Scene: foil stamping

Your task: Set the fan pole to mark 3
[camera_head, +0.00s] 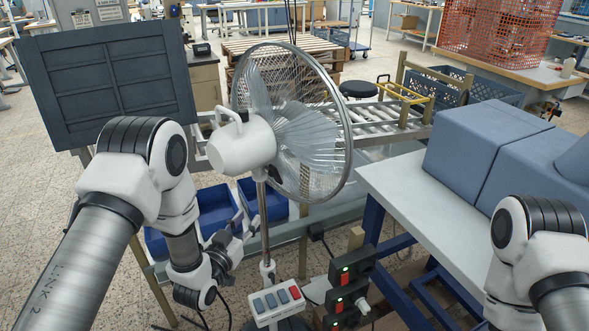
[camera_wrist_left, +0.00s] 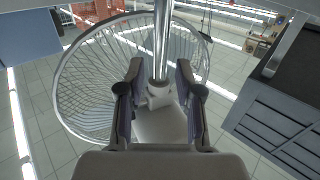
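The white fan (camera_head: 243,145) has a round wire cage and stands on a thin metal pole (camera_head: 264,225). The pole runs down to a white collar and a grey button panel (camera_head: 277,303). No mark numbers are legible on it. My left gripper (camera_head: 248,228) is beside the pole, below the fan head. In the left wrist view the gripper (camera_wrist_left: 159,72) is open, its two fingers apart on either side of the pole (camera_wrist_left: 163,38), with visible gaps. A collar and the white fan housing (camera_wrist_left: 160,124) show between the fingers. My right gripper is out of the frame.
A white table (camera_head: 408,195) with blue-grey blocks (camera_head: 485,140) stands at the right. Blue bins (camera_head: 215,208) sit behind my left gripper. Black boxes with green lights (camera_head: 345,298) stand right of the pole. A dark panel (camera_head: 110,80) is at the left.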

